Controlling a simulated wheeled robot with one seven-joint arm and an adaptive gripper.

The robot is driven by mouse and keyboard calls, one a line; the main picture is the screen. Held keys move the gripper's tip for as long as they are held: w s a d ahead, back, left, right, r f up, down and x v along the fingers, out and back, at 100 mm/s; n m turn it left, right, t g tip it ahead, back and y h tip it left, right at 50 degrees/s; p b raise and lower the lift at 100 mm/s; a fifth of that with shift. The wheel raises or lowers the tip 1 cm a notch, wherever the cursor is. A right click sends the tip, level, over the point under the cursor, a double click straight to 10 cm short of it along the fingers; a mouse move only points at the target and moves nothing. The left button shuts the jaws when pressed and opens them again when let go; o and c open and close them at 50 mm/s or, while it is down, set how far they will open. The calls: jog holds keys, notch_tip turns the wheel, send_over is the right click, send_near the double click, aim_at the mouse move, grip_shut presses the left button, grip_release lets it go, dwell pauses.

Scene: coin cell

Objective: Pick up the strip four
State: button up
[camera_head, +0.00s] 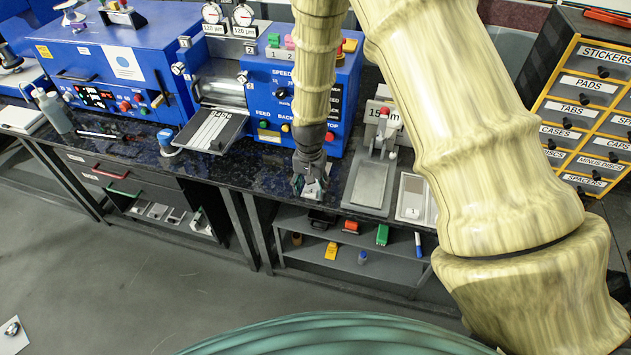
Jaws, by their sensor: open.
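Several pale strips (208,130) lie side by side on a dark tray (232,138) that juts out in front of the blue roller machine.
The blue roller machine (262,95) with knobs and buttons stands behind the tray. A press with a grey plate (370,183) stands right of my gripper. A bottle (55,112) and a small blue-white pot (168,141) stand left. Labelled drawers (590,116) are far right.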

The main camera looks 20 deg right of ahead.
jog(key=shift+f, duration=0.65)
jog(key=c, duration=0.9)
